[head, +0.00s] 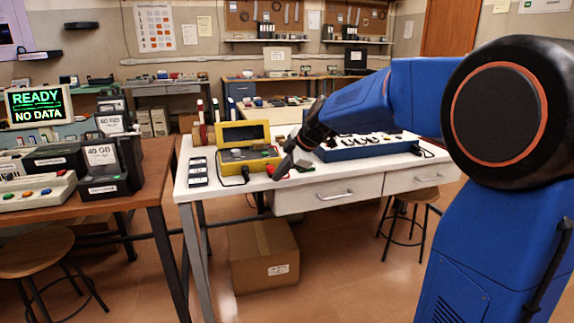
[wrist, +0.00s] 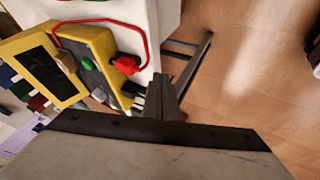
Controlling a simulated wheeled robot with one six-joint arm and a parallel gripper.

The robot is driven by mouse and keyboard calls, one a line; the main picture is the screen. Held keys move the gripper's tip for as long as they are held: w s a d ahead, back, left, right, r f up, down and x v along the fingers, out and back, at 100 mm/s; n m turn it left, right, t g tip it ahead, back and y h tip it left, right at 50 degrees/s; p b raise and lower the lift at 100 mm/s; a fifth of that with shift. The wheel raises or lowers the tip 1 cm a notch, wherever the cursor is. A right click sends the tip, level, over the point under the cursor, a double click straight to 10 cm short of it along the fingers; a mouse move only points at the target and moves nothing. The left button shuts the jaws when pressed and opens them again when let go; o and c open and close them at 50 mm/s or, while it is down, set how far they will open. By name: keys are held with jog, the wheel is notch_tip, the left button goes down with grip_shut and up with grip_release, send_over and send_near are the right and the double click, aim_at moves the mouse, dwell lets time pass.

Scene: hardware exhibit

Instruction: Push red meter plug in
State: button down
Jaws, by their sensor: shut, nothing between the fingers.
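The yellow meter (head: 232,157) stands on the white table, with a dark screen on its raised back part. In the wrist view the meter (wrist: 105,45) lies at the upper left. The red plug (wrist: 126,64) is at the meter's edge, with a red cable looping from it; how deep it sits cannot be told. In the head view the red plug (head: 270,170) is partly hidden beside my fingertips. My gripper (head: 281,173) is shut and empty, pointing down near the table's front edge. In the wrist view my gripper (wrist: 163,84) is to the right of and below the plug, apart from it.
A blue case (head: 365,151) stands right of the meter, behind my arm. The white table's front edge (head: 225,196) is close to my gripper. A cardboard box (head: 262,255) is on the floor below.

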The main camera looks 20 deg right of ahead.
aim_at(271, 168)
jog(key=shift+w, duration=2)
jog(key=shift+w, duration=1.35)
jog(key=shift+r, duration=0.1)
